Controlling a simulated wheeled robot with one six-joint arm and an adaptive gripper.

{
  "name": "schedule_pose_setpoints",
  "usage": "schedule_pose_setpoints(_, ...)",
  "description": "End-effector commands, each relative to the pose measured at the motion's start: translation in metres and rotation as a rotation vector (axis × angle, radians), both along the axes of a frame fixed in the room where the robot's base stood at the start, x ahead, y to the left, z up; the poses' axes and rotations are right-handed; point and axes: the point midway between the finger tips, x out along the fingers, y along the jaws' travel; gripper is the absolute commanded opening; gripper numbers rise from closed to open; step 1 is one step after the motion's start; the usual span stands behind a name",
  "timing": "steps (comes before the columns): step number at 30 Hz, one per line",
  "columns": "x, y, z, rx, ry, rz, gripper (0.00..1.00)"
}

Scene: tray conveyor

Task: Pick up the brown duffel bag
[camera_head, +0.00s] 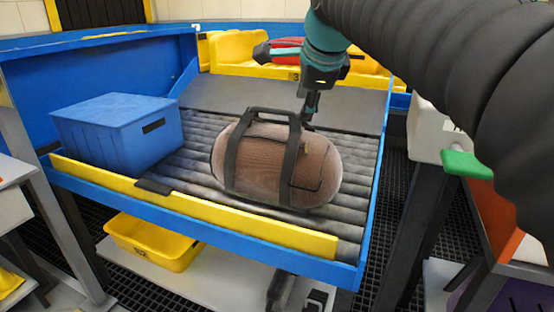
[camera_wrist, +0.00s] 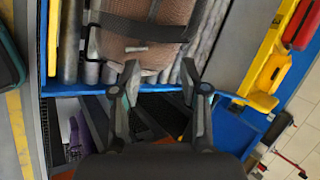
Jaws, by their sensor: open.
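The brown duffel bag (camera_head: 275,165) with dark straps and a raised carry handle lies on the grey rollers of the conveyor. My gripper (camera_head: 310,115) hangs just behind the right part of the bag, close to the far end of its handle; I cannot tell whether it touches. In the wrist view my gripper (camera_wrist: 168,80) is open with its two fingers apart and nothing between them. The bag (camera_wrist: 155,60) shows beyond the fingertips there, with a dark strap across it and its far part cut off by the picture edge.
A blue crate (camera_head: 118,135) stands on the rollers left of the bag. The conveyor has blue sides and a yellow front rail (camera_head: 200,207). Yellow bins (camera_head: 238,48) and a red item (camera_head: 285,43) are behind. A yellow tray (camera_head: 152,243) sits below. Some rollers right of the bag are clear.

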Motion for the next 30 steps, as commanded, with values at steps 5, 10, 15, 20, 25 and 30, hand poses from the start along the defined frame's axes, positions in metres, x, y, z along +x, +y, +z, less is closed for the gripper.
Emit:
schedule_pose_setpoints(5,0.031,0.032,0.023,0.164,0.014,-0.166,0.45)
schedule_pose_setpoints(10,0.042,0.045,0.031,0.236,0.026,-0.241,0.45)
schedule_pose_setpoints(15,0.055,0.050,0.017,0.247,0.029,-0.254,0.45)
schedule_pose_setpoints(20,0.073,0.055,-0.006,0.246,0.029,-0.253,0.45)
schedule_pose_setpoints(25,0.089,0.060,-0.025,0.246,0.028,-0.251,0.45)
schedule_pose_setpoints(30,0.096,0.061,-0.032,0.246,0.026,-0.251,0.45)
